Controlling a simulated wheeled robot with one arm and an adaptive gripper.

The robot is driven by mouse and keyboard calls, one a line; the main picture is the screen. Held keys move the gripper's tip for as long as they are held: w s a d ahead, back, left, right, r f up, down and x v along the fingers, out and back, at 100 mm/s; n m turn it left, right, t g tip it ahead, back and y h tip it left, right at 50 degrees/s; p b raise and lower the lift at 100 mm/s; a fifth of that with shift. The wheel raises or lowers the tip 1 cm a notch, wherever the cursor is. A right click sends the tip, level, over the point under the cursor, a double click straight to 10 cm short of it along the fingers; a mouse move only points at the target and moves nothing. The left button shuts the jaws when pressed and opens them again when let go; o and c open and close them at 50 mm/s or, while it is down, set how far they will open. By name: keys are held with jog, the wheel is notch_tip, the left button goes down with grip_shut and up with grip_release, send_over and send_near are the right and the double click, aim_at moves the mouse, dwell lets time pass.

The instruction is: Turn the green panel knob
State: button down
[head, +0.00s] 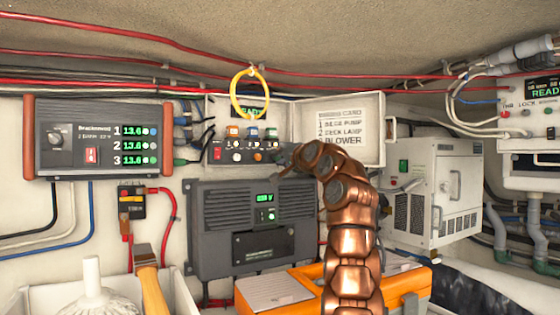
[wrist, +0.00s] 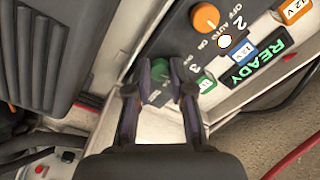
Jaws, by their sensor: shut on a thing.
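The knob's pointer cannot be made out. In the head view my gripper (head: 284,160) reaches the panel's right end and hides the green knob. An orange knob (wrist: 206,17) is clear of the fingers, by the number 2, with OFF, AUTO and ON marks.
The panel's READY display (wrist: 258,65) is lit green. An open lid (head: 352,120) with a printed card stands right of the panel. A yellow ring (head: 236,96) hangs in front of it. A dark grey unit (head: 215,235) is below, and an orange case (head: 405,283) sits under my arm.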

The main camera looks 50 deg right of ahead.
jog(key=shift+f+n, duration=0.1)
jog(key=shift+n, duration=1.3)
jog(key=shift+n+p, duration=0.5)
jog(key=shift+n, duration=1.8)
jog(key=c, duration=1)
grip_release()
jog(key=shift+s, duration=0.15)
jog(key=shift+v, duration=5.9)
jog(key=shift+s, duration=0.1)
